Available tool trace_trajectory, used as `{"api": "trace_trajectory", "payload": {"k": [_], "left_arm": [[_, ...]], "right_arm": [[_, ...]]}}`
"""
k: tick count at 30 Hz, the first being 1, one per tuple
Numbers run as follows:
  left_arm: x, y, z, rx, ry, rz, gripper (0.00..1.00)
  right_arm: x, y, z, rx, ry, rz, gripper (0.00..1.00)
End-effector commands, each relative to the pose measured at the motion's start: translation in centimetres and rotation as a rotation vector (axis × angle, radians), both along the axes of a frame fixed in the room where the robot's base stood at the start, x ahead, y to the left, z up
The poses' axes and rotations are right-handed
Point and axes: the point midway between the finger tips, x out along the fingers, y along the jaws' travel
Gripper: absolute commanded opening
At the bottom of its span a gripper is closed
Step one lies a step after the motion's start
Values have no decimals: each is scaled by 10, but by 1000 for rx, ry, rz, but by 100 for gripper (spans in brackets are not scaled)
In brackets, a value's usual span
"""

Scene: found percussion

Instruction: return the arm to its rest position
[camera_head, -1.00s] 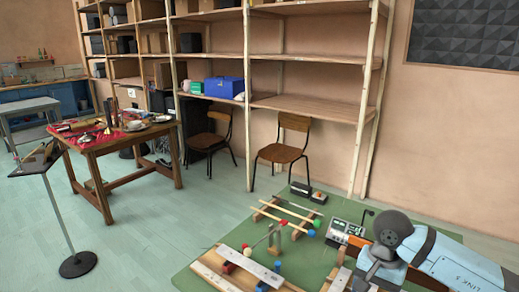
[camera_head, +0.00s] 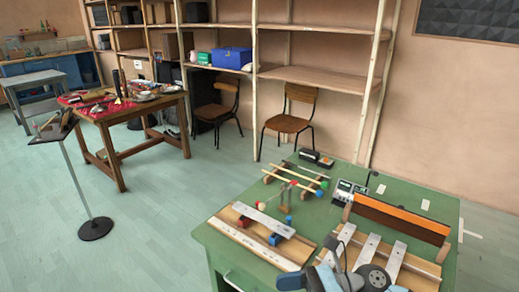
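Part of my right arm (camera_head: 328,279), light blue with a dark grey round joint, shows at the bottom edge of the head view, low over the near side of the green table (camera_head: 228,238). It covers part of a wooden board with several metal bars (camera_head: 369,250). I cannot make out the fingers of my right gripper. My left arm and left gripper are not in view.
On the green table lie a board with a metal bar (camera_head: 262,219), mallets (camera_head: 290,181) on wooden rails, a small electronic device (camera_head: 345,190) and a long orange-brown block (camera_head: 401,216). A music stand (camera_head: 95,228), wooden table (camera_head: 138,107), chairs and shelves stand beyond.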

Motion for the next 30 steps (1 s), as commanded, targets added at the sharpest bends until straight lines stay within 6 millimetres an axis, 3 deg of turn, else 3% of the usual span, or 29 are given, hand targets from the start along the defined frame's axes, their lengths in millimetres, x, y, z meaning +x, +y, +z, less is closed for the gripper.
{"api": "trace_trajectory", "payload": {"k": [2,4,7,10,12,15,20,21,24,25,30], "left_arm": [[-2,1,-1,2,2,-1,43],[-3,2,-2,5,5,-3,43],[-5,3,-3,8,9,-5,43],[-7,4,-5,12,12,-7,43],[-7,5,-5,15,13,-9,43],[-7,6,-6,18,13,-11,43],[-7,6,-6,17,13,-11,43],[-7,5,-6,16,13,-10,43],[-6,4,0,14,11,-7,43],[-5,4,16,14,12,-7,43],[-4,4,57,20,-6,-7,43]], "right_arm": [[1,4,9,220,317,-155,68],[10,-5,10,404,610,-284,68],[22,-30,-9,662,1049,-455,68],[23,-62,-51,918,1494,-612,68],[14,-83,-88,1088,1785,-707,68],[-11,-105,-139,1300,2133,-817,68],[-61,-122,-199,1564,2536,-942,68],[-75,-125,-212,-1533,-2473,914,68],[-107,-128,-231,-1431,-2277,831,68],[-102,-129,-212,-1445,-2301,838,68],[-103,-131,-175,-1456,-2319,859,68]]}}
